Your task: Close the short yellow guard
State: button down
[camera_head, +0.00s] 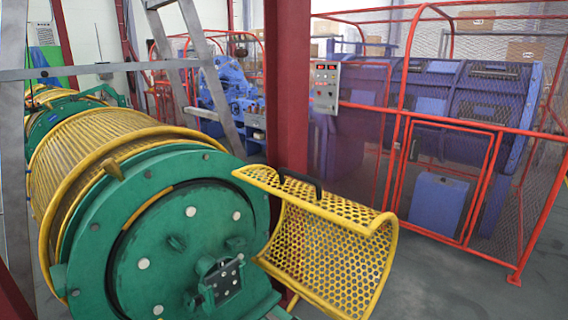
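The short yellow guard (335,250) is a curved perforated panel with a black handle (299,180) on its upper edge. It stands swung out to the right of the green machine end (180,245), with its hollow side facing me. The round green end plate with its dark bracket (222,280) is uncovered. A longer yellow mesh guard (95,160) covers the drum behind it at the left. My gripper is not in view.
A dark red column (288,90) stands right behind the short guard. A red-framed mesh fence (440,130) encloses purple machinery at the right, with a control box (327,87) on it. Grey floor (440,285) is clear at the lower right. Grey metal bars cross the upper left.

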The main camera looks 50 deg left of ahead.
aim_at(357, 227)
jog(key=u, duration=0.95)
jog(key=i, duration=1)
jog(key=u, duration=0.95)
